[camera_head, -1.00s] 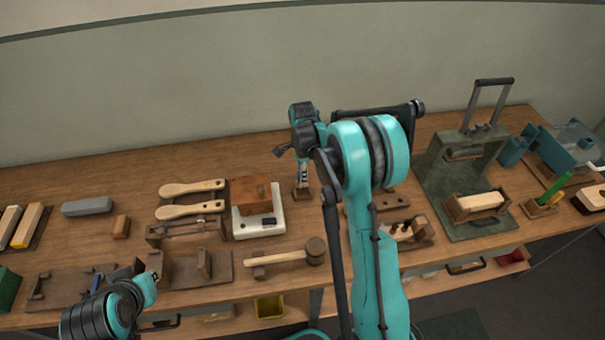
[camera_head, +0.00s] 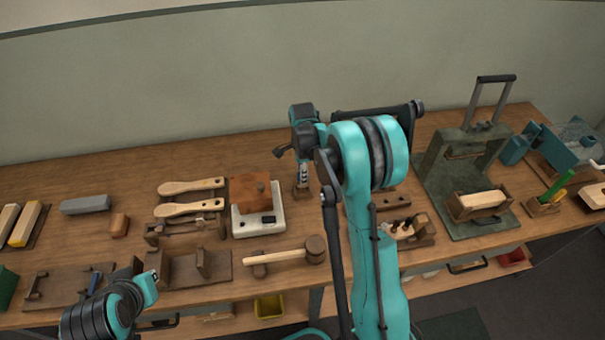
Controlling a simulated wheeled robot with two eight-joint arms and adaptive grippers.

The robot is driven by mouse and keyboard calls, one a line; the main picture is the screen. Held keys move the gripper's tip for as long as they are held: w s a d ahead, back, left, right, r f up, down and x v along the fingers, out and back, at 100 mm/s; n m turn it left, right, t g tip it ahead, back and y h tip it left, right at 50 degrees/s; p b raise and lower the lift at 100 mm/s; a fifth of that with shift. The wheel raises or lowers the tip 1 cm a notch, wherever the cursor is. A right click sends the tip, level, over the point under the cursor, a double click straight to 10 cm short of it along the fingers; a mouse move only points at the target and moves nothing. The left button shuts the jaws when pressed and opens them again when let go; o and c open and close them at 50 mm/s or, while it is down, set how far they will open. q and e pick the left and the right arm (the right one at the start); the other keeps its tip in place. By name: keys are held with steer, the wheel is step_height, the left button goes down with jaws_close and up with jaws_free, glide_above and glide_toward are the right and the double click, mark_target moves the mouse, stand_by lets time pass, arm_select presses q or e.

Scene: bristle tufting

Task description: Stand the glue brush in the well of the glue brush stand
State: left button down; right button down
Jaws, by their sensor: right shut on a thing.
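My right gripper (camera_head: 303,155) points down near the middle of the table, shut on the glue brush (camera_head: 303,173). The brush is a thin, pale and dark upright piece, largely hidden by the gripper. Directly below it is a small brown wooden block (camera_head: 301,192), which looks like the glue brush stand. The brush's lower end meets the block in the picture; I cannot tell whether it is inside the well or just above it. My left gripper (camera_head: 148,286) is low at the front left, away from the brush; its fingers are not clear.
Two wooden paddles (camera_head: 190,187) and a mallet (camera_head: 285,256) lie nearby. My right arm hides the table to its right. A green press (camera_head: 450,185) stands farther right.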

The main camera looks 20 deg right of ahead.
steer(key=shift+f+b, duration=1.4)
steer(key=shift+f, duration=0.5)
steer(key=shift+f, duration=0.3)
steer(key=c, duration=0.8)
jaws_free()
steer(key=shift+r+p, duration=2)
steer(key=shift+r, duration=1.5)
